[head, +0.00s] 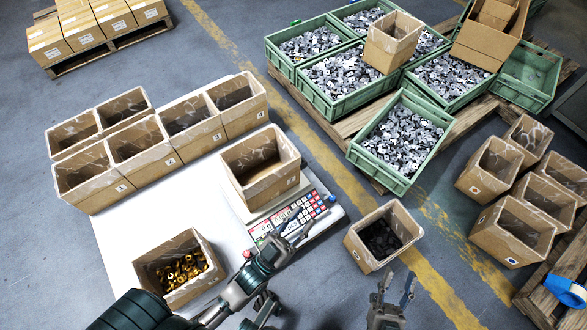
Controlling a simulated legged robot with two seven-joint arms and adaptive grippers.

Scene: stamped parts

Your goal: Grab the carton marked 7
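A group stands at the back of the white table, including a front-left carton (95,190). Another carton (272,188) stands on the scale, and one with brass-coloured parts (160,280) stands at the front. A carton with dark parts (362,252) stands on the floor. My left gripper (300,229) is over the scale's panel, empty, its fingers seemingly apart. My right gripper (396,281) is open and empty, just in front of the dark-parts carton.
Green crates (375,178) of grey stamped parts sit on and around a pallet at the back. More open cartons (485,180) stand at the right, near a wooden pallet (535,308) with blue tape (566,291). The white table (115,238) has free room at left.

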